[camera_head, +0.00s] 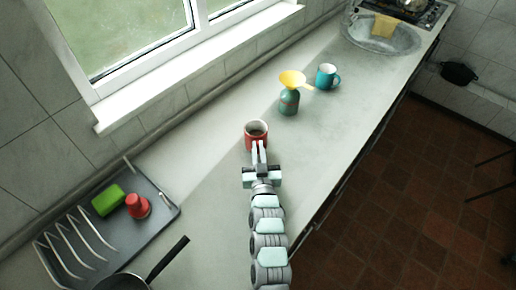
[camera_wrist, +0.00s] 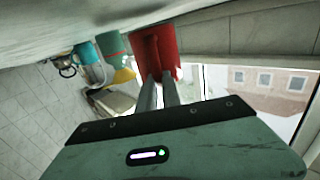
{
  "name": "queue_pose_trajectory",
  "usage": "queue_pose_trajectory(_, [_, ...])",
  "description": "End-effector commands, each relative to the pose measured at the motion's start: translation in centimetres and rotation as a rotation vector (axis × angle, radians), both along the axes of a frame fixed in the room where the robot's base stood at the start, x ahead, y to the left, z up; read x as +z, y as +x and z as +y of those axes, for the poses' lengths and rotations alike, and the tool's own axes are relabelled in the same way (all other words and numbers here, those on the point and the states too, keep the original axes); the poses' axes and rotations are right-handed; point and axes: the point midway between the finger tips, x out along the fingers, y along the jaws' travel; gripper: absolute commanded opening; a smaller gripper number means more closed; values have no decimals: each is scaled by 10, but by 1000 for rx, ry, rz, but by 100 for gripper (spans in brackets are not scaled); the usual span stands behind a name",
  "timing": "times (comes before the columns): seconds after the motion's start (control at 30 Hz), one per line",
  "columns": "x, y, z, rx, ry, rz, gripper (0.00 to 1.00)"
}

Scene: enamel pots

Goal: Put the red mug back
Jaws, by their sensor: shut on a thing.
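The red mug (camera_head: 255,130) stands upright on the grey counter in the head view, its open top showing a dark inside. My gripper (camera_head: 259,158) reaches it from the near side, with its fingers shut on the near part of the mug. In the wrist view the red mug (camera_wrist: 158,48) is at the ends of the two fingers of my gripper (camera_wrist: 162,82). The fingers cover part of the mug, and I cannot tell whether they hold its handle or its wall.
A sink (camera_head: 381,38) is at the far end. A dish rack (camera_head: 107,222) with a green sponge (camera_head: 108,200) and a red object (camera_head: 138,206) is at left, near a pan (camera_head: 122,281).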

Motion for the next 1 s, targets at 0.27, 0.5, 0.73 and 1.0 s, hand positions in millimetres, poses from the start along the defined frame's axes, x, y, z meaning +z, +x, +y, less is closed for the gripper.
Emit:
queue_pose_trajectory(0.27, [-10,0,0,0,-1,4,0])
queue_pose_trajectory(0.5, [-17,-1,0,0,-2,16,24])
queue_pose_trajectory(0.73, [-23,-2,0,0,-4,26,30])
queue_pose_trajectory(1.0, [-10,-2,-1,-1,-4,34,30])
